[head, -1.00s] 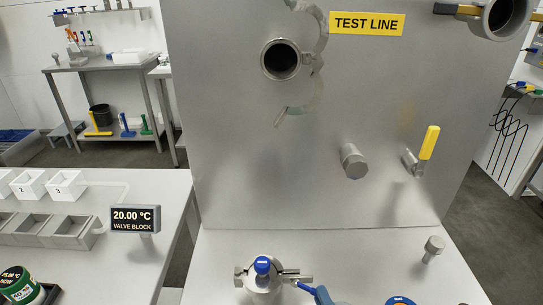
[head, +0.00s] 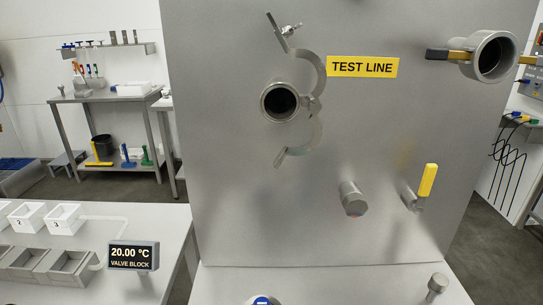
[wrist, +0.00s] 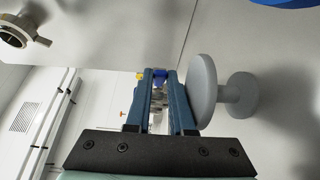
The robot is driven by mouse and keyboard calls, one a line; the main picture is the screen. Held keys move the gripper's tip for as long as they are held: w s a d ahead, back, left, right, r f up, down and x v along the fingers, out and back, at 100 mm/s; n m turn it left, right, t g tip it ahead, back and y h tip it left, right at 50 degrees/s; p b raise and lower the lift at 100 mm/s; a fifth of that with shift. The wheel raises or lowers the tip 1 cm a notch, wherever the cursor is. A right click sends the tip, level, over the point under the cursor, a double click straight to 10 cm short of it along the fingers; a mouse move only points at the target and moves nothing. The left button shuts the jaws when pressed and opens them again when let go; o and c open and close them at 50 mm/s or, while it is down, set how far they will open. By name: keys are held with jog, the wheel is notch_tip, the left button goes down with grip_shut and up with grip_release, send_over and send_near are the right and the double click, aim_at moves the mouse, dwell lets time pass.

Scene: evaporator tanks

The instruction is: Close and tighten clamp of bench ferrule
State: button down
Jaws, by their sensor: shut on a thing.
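The bench ferrule's blue-topped piece (head: 262,300) just shows at the bottom edge of the head view. Its clamp is out of frame there. My gripper (wrist: 157,88) shows only in the wrist view, its two blue fingers close together on a small metallic part. This appears to be part of the bench clamp, but the fingers hide most of it. A small blue shape (wrist: 158,77) shows between the fingertips. Whether the clamp is tight cannot be seen.
A steel panel (head: 300,210) labelled TEST LINE stands behind the bench. It carries an open pipe end (head: 280,102) with an open clamp (head: 316,72), a yellow-handled valve (head: 427,182) and a bolt-like stub (head: 353,198). A grey disc-headed post (wrist: 203,90) stands close right of my fingers.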

jog(key=shift+w+a+y, duration=0.1)
jog(key=shift+w+y, duration=0.1)
jog(key=shift+y, duration=0.1)
jog(key=shift+w+n+g+y+b, duration=0.15)
jog(key=shift+n+g+y+b, duration=0.25)
jog(key=shift+n, duration=0.1)
jog(key=shift+f+n+y+b, duration=0.3)
jog(key=shift+f+y+b, duration=0.1)
jog(key=shift+b, duration=0.35)
jog(key=shift+w+d+r+n+g+y+b, duration=0.3)
jog(key=shift+r+g+b, duration=0.1)
jog(key=shift+g, duration=0.1)
jog(key=shift+f, duration=0.1)
